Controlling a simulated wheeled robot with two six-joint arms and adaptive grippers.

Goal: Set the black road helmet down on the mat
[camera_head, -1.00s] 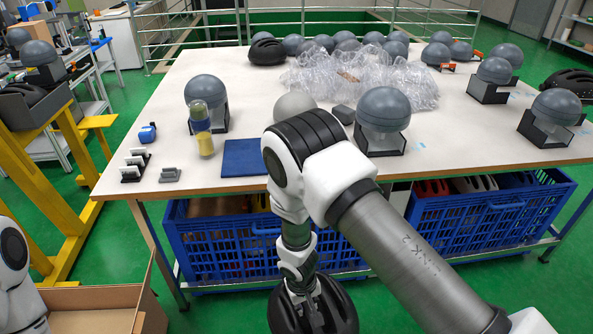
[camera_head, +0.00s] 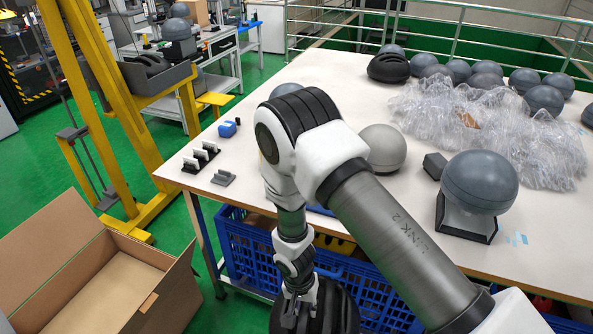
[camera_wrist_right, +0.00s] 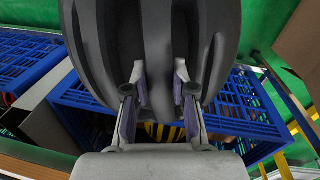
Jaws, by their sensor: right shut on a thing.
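My right gripper (camera_head: 302,292) is shut on a black road helmet (camera_head: 338,312), which hangs low in front of the table, below the tabletop. In the right wrist view the helmet's ribbed dark shell (camera_wrist_right: 205,40) fills the top, with the fingers (camera_wrist_right: 160,95) pinching a rib. The blue mat (camera_head: 320,210) lies at the table's near edge; only a sliver shows, the rest hidden behind my right arm. My left gripper is out of view.
Blue crates (camera_head: 250,255) stand under the white table (camera_head: 340,85). An open cardboard box (camera_head: 100,285) is at left, near a yellow frame (camera_head: 75,90). Another black helmet (camera_head: 388,67) is farther back.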

